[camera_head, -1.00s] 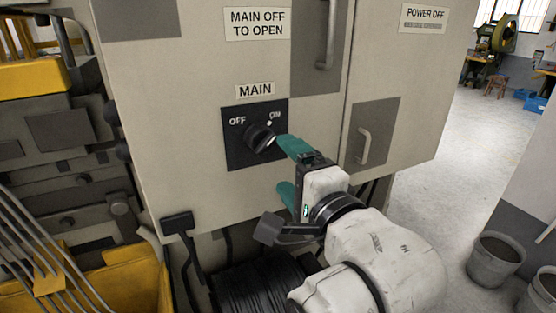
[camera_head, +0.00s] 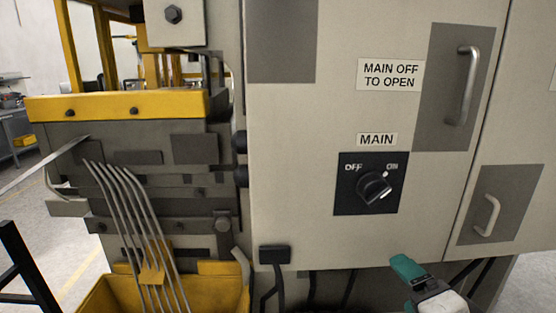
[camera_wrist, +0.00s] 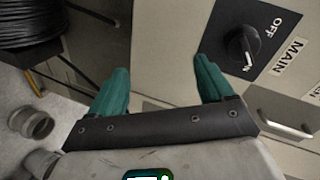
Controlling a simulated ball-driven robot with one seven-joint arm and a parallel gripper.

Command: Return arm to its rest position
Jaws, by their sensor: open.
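My gripper shows at the bottom right of the head view, where one teal finger (camera_head: 408,268) is in sight below the cabinet's panel. In the wrist view both teal fingers of my gripper (camera_wrist: 158,85) stand wide apart with nothing between them. The black MAIN rotary switch (camera_head: 374,187) is on the beige cabinet (camera_head: 300,200), above and left of my gripper, and its pointer is toward ON. The switch also shows in the wrist view (camera_wrist: 245,45), apart from the fingers.
Left of the cabinet stands a grey and yellow machine (camera_head: 170,150) with several bent metal rods (camera_head: 130,215) in front. Cabinet handles (camera_head: 463,85) stick out at the right. A black coil (camera_wrist: 30,25) and grey buckets (camera_wrist: 30,122) show in the wrist view.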

